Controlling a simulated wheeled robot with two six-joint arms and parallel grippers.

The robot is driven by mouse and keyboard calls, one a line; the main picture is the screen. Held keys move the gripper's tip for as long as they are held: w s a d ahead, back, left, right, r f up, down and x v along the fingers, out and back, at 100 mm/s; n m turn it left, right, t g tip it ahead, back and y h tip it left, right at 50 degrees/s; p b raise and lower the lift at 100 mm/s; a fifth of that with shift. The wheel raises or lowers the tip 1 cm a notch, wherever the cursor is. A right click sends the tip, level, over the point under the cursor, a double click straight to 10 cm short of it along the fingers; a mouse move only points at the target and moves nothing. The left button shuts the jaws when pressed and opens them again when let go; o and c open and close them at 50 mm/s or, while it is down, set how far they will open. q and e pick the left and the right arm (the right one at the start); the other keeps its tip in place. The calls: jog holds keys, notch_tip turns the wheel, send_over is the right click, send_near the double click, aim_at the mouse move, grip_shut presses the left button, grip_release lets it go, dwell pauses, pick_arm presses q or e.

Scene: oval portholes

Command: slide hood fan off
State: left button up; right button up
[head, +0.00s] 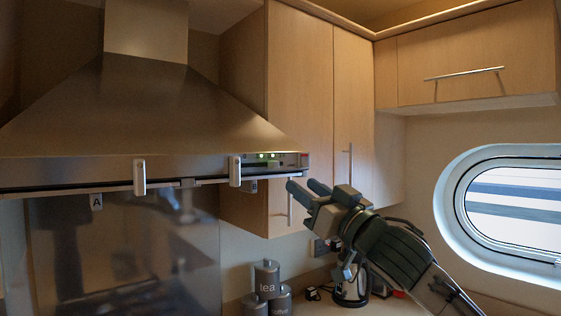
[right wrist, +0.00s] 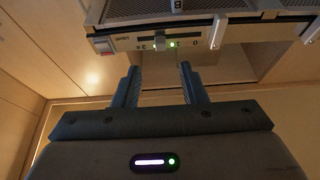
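The range hood (head: 140,115) is a steel canopy across the left of the head view. Its control strip (head: 285,161) is at the right end of the front edge, with green lights lit. In the right wrist view the strip (right wrist: 120,44) carries a small slider knob (right wrist: 160,42) near its middle, beside a lit green light. My right gripper (head: 304,186) is below and right of the strip, its fingers pointing toward it. In the right wrist view the gripper (right wrist: 158,72) is open and empty, its fingers apart and just short of the strip. My left gripper is not in view.
White upright clips (head: 139,177) stick out from the hood's front edge. Wooden cabinets (head: 300,85) stand right behind the hood end. An oval porthole (head: 510,205) is at right. Space in front of the strip looks clear.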

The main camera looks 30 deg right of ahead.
aim_at(277, 166)
jog(key=p+x, duration=0.5)
jog(key=x, duration=0.2)
jog(key=shift+r+p, duration=0.1)
jog(key=shift+p, duration=0.3)
jog(key=shift+p+x, duration=0.55)
jog(key=shift+x, duration=0.3)
grip_shut()
jog(key=shift+f, duration=0.25)
